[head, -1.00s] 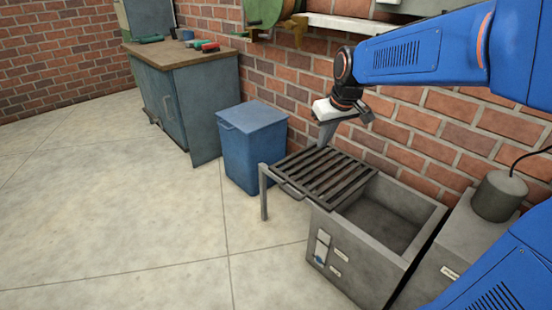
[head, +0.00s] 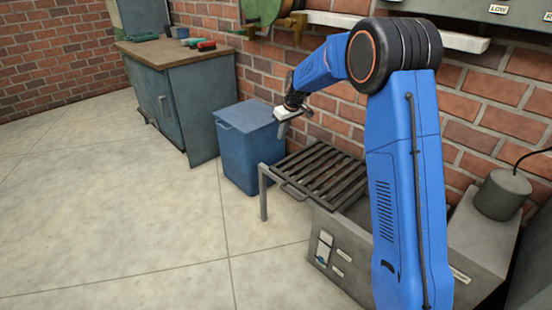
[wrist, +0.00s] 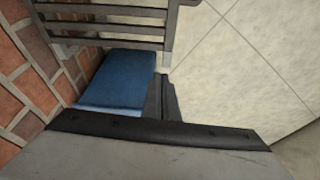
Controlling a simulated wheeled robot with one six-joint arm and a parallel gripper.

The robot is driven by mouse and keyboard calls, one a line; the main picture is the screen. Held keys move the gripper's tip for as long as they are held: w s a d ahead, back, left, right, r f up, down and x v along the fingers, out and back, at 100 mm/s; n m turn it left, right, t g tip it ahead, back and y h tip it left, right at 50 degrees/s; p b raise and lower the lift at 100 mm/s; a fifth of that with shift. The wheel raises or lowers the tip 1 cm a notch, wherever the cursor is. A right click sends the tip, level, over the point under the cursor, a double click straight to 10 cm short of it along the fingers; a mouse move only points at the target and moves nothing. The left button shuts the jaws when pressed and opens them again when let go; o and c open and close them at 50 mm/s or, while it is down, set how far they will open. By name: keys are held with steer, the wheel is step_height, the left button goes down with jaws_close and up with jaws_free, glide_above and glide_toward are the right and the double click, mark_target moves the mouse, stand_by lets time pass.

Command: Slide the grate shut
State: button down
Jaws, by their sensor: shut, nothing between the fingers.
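The grate (head: 318,175), a dark slatted metal panel, lies level to the left of the grey box (head: 340,255). It rests on a frame with a leg at the left, and a small handle bar (head: 293,191) shows on its front side. The part of the box's opening that I can see is uncovered; my arm hides much of it. My gripper (head: 283,130) is shut and empty, beyond the grate's left end, near the blue bin. In the wrist view the shut fingers (wrist: 164,98) are apart from the grate (wrist: 108,30), which crosses the top.
The blue bin (head: 248,150) stands on the floor just behind the grate's left end. A brick wall (head: 470,105) runs behind. A grey unit with a cylinder (head: 502,195) stands at the right. A workbench (head: 175,95) is at the back left. The floor in front is clear.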

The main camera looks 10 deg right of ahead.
steer(key=w+a+f, duration=0.2)
steer(key=w+f, duration=0.6)
steer(key=f, duration=0.1)
step_height(320, 180, down, 9)
steer(key=s, duration=0.1)
steer(key=shift+n, duration=0.3)
steer(key=shift+s+d, duration=0.1)
steer(key=shift+d, duration=0.05)
stand_by(0.3)
